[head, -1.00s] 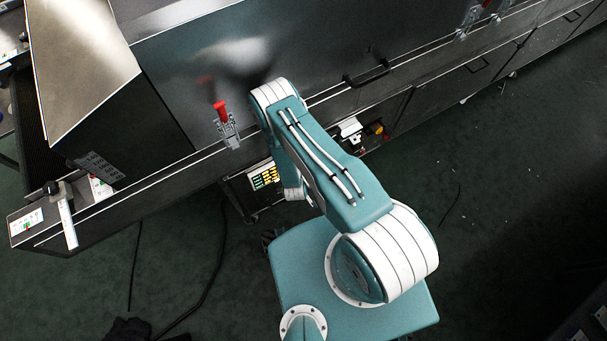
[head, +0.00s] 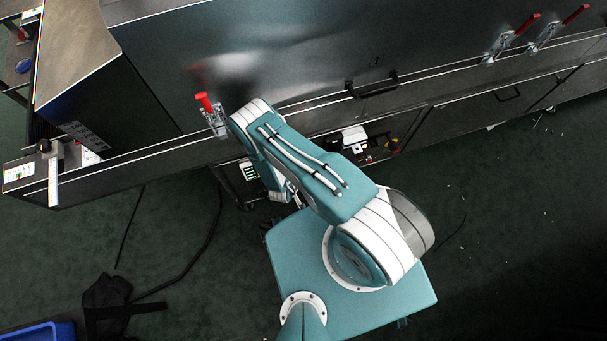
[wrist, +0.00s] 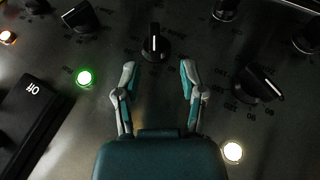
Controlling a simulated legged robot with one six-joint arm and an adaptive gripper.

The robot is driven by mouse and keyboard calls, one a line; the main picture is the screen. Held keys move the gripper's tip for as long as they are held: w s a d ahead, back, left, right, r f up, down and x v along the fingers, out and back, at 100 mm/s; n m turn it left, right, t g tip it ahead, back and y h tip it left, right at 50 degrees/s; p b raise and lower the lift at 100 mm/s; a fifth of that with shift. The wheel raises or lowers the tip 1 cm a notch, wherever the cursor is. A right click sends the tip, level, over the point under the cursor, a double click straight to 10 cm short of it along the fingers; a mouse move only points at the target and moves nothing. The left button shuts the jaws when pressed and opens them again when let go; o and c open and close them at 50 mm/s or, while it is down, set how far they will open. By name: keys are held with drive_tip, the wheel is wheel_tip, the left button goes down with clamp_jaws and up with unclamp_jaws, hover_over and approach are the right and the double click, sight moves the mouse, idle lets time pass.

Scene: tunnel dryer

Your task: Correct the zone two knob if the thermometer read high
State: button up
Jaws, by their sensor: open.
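In the wrist view my gripper (wrist: 158,82) is open, its two fingers apart and nothing between them. A black knob (wrist: 155,43) with a white pointer line stands just beyond the fingertips, roughly centred between them; its pointer is about upright in the picture. Another black knob (wrist: 259,85) is to the right, its pointer turned sideways, with dial numbers around it. A third knob (wrist: 81,18) is at the upper left. I cannot tell which knob is zone two. No thermometer can be made out. In the head view my arm hides the gripper.
The panel has a lit green lamp (wrist: 84,77), a lit white lamp (wrist: 233,151) and a black block marked "Off" (wrist: 36,113) at the left. In the head view a red-handled clamp (head: 209,111) is on the dryer (head: 330,40). A cable (head: 208,245) lies on the floor.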

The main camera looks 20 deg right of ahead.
drive_tip(key=x, duration=0.2)
drive_tip(key=d+x, duration=0.1)
drive_tip(key=x, duration=0.2)
drive_tip(key=shift+d+f, duration=0.1)
drive_tip(key=shift+w+d+f, duration=0.1)
drive_tip(key=shift+d+f, duration=0.05)
drive_tip(key=shift+f, duration=0.15)
drive_tip(key=shift+w+f, duration=0.15)
drive_tip(key=shift+f, duration=0.05)
drive_tip(key=shift+a, duration=0.2)
drive_tip(key=shift+d, duration=0.2)
clamp_jaws()
